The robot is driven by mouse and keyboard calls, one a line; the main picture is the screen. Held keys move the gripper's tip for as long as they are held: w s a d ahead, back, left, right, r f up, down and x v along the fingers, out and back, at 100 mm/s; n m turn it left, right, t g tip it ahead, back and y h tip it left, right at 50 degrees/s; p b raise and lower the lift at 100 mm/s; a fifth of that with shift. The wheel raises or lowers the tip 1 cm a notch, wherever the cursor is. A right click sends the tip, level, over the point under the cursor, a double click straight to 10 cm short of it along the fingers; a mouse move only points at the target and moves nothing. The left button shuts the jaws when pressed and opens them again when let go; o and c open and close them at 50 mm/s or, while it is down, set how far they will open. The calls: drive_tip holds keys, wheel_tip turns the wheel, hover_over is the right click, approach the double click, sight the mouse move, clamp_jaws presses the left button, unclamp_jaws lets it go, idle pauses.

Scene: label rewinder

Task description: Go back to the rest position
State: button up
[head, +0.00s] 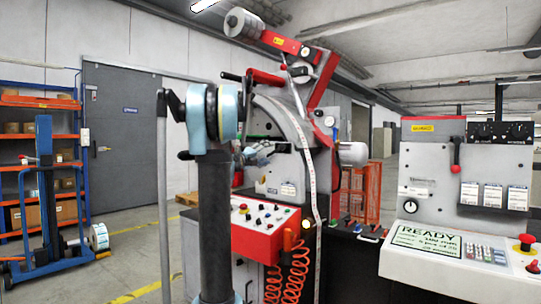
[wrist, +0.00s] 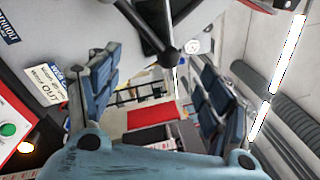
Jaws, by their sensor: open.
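My gripper (head: 262,149) is in front of the grey panel of the red-and-grey label rewinder (head: 267,178), partly hidden behind my own arm in the head view. In the wrist view my gripper (wrist: 155,82) shows two blue padded fingers wide apart with nothing held between them. A dark rod-like machine part (wrist: 150,30) shows above and beyond the fingers there. I cannot tell the exact gap between my gripper and the panel.
A red control box (head: 268,232) with buttons and coiled red hoses is below my gripper. A white console reading READY (head: 428,241) stands at the right. A blue hand truck (head: 46,200) and orange shelves (head: 40,136) are at the left. Floor shows between.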

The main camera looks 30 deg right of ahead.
drive_tip(key=shift+v, duration=0.75)
drive_tip(key=s+a+f+m+g+y, duration=0.3)
drive_tip(key=s+a+f+m+y, duration=1.6)
drive_tip(key=s+a+f+m, duration=1.5)
drive_tip(key=s+a+f, duration=0.5)
drive_tip(key=a+f, duration=0.2)
drive_tip(key=f, duration=0.1)
drive_tip(key=shift+a, duration=0.3)
drive_tip(key=shift+f, duration=0.15)
